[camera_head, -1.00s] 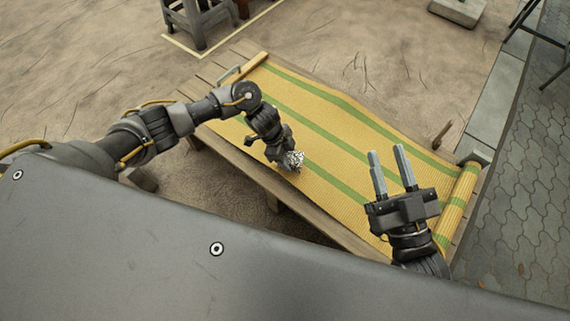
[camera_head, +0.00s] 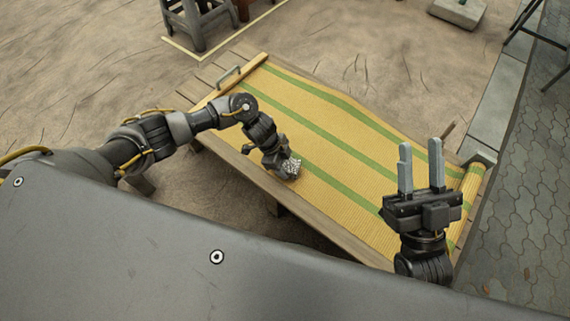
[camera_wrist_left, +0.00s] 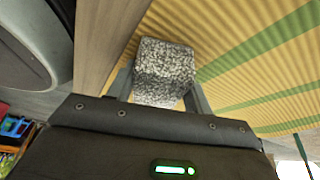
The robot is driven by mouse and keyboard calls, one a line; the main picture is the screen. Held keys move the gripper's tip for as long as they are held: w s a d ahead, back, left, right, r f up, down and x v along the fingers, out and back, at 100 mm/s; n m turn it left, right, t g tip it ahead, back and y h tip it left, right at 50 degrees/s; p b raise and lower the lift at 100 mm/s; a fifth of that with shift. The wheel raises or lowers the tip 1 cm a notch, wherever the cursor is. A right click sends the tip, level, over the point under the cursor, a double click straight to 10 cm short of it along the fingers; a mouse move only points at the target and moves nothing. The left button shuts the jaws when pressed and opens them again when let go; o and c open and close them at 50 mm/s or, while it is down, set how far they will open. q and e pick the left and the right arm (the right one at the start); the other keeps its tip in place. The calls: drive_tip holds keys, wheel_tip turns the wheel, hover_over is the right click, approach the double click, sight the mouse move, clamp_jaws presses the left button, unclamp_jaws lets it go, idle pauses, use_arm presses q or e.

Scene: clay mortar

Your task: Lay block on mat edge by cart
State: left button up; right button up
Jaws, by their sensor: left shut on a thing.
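A speckled black-and-white block (camera_head: 291,167) is held between the fingers of my left gripper (camera_head: 286,164). In the left wrist view the block (camera_wrist_left: 165,68) sits between the two fingers, over the mat's near edge beside bare wood. I cannot tell whether it touches the mat. The yellow mat (camera_head: 335,150) with green stripes lies on a slatted wooden platform (camera_head: 325,225). My right gripper (camera_head: 420,165) is open and empty, fingers pointing up, in front of the mat's right end. I cannot make out which thing is the cart.
A rolled mat end (camera_head: 463,205) lies at the platform's right end. A wooden bar (camera_head: 243,74) and a handle (camera_head: 228,76) are at its left end. A grey stool (camera_head: 197,22) stands behind on sandy ground. Paving (camera_head: 530,180) runs along the right.

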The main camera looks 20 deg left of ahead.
use_arm(q)
drive_tip(key=o, duration=1.3)
